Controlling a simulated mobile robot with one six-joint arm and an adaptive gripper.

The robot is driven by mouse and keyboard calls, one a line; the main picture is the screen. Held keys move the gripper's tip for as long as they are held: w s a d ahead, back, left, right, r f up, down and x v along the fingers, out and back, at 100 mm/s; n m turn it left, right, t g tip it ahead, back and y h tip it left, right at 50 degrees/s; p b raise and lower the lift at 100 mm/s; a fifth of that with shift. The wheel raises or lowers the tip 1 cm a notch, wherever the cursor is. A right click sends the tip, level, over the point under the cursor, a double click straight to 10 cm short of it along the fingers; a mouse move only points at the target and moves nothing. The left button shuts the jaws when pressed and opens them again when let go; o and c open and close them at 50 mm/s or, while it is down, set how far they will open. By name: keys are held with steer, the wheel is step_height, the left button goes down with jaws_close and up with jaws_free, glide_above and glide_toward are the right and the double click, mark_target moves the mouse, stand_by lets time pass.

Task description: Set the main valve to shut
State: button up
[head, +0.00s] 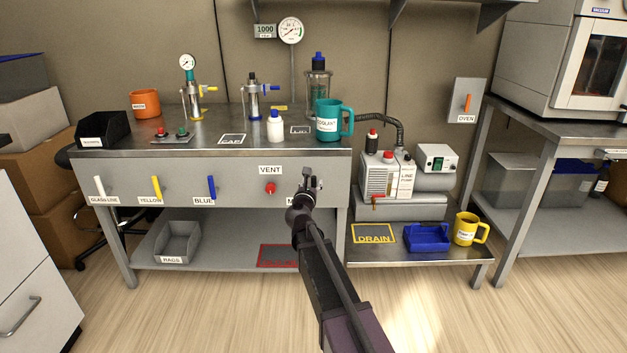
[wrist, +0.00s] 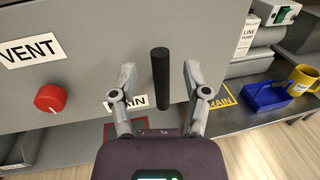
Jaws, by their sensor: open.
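The main valve's black lever (wrist: 160,78) stands upright in the wrist view, on the grey panel above a partly hidden MAIN label (wrist: 126,103). My gripper (wrist: 159,72) is open, with one finger on each side of the lever and a visible gap on both sides. I cannot tell how deep the lever sits between the fingers. In the head view my gripper (head: 312,182) is at the right part of the panel and hides the lever and most of the label.
Left of my gripper are the red VENT knob (head: 271,188) and the blue (head: 211,187), yellow (head: 157,188) and white (head: 99,187) levers. A teal mug (head: 328,122) stands on the bench above. A pump (head: 388,176) and a yellow mug (head: 467,229) stand to the right.

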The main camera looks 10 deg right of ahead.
mark_target(313, 180)
steer(key=shift+x, duration=1.55)
jaws_close()
